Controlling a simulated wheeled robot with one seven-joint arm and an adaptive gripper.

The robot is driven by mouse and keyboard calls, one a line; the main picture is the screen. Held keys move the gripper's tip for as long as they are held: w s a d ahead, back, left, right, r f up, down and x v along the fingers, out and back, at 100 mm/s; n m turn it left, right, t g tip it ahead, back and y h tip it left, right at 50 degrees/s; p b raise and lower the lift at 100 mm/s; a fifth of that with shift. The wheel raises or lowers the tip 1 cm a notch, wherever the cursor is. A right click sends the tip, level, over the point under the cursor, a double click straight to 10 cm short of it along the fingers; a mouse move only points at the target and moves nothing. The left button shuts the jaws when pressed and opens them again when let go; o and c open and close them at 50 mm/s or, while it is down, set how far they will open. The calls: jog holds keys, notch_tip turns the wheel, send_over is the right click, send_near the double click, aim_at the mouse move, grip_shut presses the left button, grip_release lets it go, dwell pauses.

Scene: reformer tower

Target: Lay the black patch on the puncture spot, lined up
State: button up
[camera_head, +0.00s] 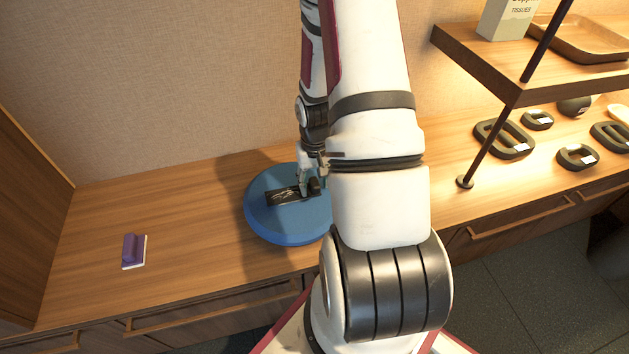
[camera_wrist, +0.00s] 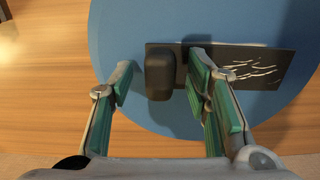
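A black flat rectangular patch (camera_wrist: 262,72) lies on a round blue cushion (camera_wrist: 125,35). White scratch-like marks show on the patch's right part in the wrist view. A dark upright knob (camera_wrist: 160,75) stands at its left end. My gripper (camera_wrist: 153,82) is open, with one green-padded finger on each side of the knob and a gap visible on both sides. In the head view my gripper (camera_head: 312,182) is over the right part of the patch (camera_head: 283,195) on the cushion (camera_head: 265,222). I cannot make out a separate puncture spot; the patch or my gripper may cover it.
A purple-handled block with a white base (camera_head: 132,252) lies on the wooden counter (camera_head: 190,205) at left, with bare counter around it. At right, a raised shelf (camera_head: 560,75) on a dark post stands above several dark ring-shaped items (camera_head: 503,139). A wooden side panel closes the far left.

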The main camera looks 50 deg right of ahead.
jog(key=shift+r, duration=0.1)
notch_tip(320, 180, up, 12)
dwell(0.6)
jog(key=s+a+r+n, duration=0.2)
jog(key=a+r, duration=0.6)
jog(key=s+a+r+n, duration=0.1)
jog(key=s+a+r, duration=0.2)
jog(key=a+r, duration=0.5)
jog(key=s+a+r+n, duration=0.2)
jog(key=s+a+r, duration=0.15)
jog(key=s, duration=0.35)
jog(key=s+a+r+n, duration=0.2)
jog(key=s+a+r, duration=0.1)
jog(key=s+a, duration=0.3)
notch_tip(320, 180, up, 24)
jog(key=t+p, duration=0.4)
jog(key=p, duration=1.8)
jog(key=shift+s+d+r+p, duration=0.15)
jog(key=shift+s+d+p, duration=0.2)
jog(key=shift+s+d, duration=0.1)
